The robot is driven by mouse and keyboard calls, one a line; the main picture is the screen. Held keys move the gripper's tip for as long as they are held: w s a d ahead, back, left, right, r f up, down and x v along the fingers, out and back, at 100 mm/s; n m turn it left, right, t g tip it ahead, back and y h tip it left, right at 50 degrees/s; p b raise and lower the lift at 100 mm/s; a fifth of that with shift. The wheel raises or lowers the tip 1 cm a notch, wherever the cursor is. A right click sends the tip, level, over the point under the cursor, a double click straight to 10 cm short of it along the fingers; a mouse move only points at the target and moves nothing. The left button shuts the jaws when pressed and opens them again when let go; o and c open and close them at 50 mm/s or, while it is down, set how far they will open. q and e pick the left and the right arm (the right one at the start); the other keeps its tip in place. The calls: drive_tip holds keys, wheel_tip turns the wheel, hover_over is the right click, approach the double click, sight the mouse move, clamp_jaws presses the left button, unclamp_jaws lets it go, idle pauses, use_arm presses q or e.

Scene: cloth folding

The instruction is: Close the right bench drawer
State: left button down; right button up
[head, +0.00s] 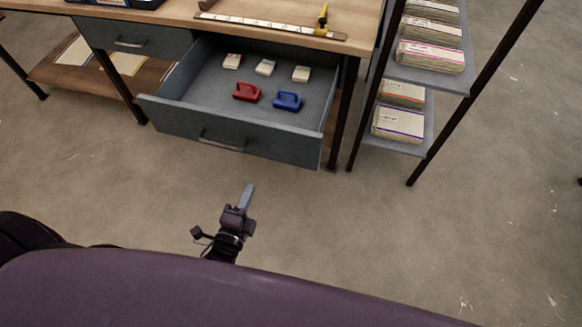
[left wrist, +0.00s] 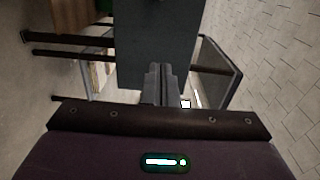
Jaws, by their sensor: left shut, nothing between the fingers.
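The right bench drawer (head: 235,132) is pulled well out from under the bench top, a grey box with a metal bar handle (head: 222,145) on its front. Inside lie a red clip-like item (head: 246,92), a blue one (head: 287,101) and three small pale blocks (head: 265,67). My left gripper (head: 248,192) is shut and empty, in front of the drawer and apart from it in the head view. In the left wrist view, the shut fingers (left wrist: 159,80) point toward a dark grey panel (left wrist: 160,40), which looks like the drawer front. My right gripper is not in view.
The left drawer (head: 135,38) is shut. A shelf rack (head: 432,75) with stacked packs of paper or cloth stands close on the right. A ruler with a yellow tool (head: 322,18) lies on the bench top. The floor (head: 350,230) in front is clear.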

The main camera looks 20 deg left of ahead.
use_arm(q)
drive_tip(key=r, duration=0.1)
approach(269, 141)
drive_tip(key=w, duration=0.6)
drive_tip(key=shift+w+d+p, duration=0.15)
drive_tip(key=shift+w+p, duration=0.15)
drive_tip(key=shift+w, duration=0.05)
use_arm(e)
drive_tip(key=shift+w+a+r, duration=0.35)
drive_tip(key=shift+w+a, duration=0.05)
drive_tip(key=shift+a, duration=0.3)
use_arm(q)
drive_tip(key=shift+w, duration=0.1)
